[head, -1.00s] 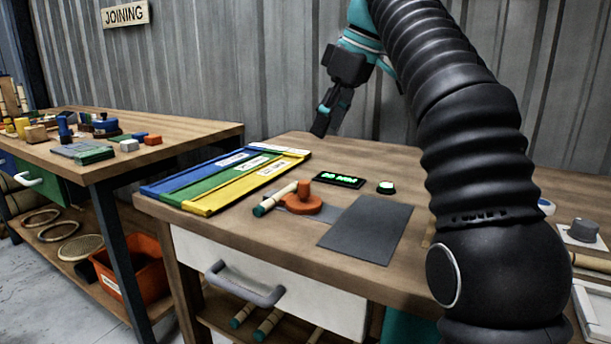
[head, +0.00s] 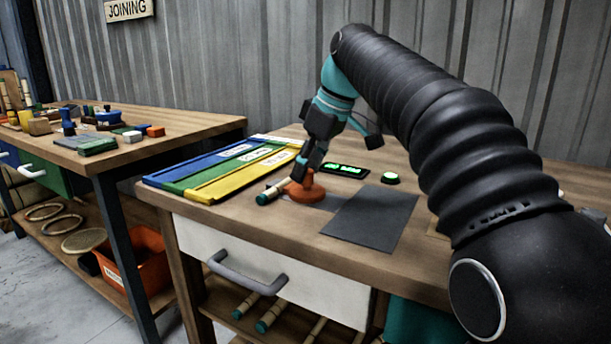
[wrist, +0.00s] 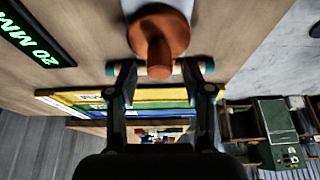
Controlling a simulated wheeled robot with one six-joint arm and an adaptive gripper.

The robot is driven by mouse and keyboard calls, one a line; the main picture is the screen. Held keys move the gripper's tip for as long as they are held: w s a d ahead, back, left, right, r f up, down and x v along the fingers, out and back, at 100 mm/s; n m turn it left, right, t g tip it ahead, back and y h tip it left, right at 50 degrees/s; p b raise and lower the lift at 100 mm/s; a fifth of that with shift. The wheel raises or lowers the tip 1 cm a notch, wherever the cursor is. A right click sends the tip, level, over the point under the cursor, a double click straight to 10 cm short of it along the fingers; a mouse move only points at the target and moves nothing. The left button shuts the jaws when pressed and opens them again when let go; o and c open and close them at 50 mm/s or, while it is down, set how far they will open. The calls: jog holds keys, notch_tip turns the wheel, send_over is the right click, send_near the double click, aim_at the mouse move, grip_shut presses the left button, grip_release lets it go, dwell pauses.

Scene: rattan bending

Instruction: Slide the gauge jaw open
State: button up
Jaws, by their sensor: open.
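The gauge's orange jaw (head: 308,193), a round piece with an upright knob, sits on the workbench at the left end of the grey gauge strip. In the wrist view the orange jaw (wrist: 160,30) is at top centre, its knob pointing towards the camera. My gripper (head: 300,175) is low over the jaw, tilted down. In the wrist view its open fingers (wrist: 163,72) stand left and right of the knob's near end; I cannot tell whether they touch it. A light rattan piece with green ends (head: 270,192) lies beside the jaw. The black readout (wrist: 35,35) shows green "20 MM".
Blue, green and yellow trays (head: 225,168) lie left of the jaw. A drawer (head: 270,275) is below. Another bench (head: 150,138) stands at left.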

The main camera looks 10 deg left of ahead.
jog(key=shift+a+f, duration=0.3)
jog(key=shift+f, duration=0.3)
grip_shut()
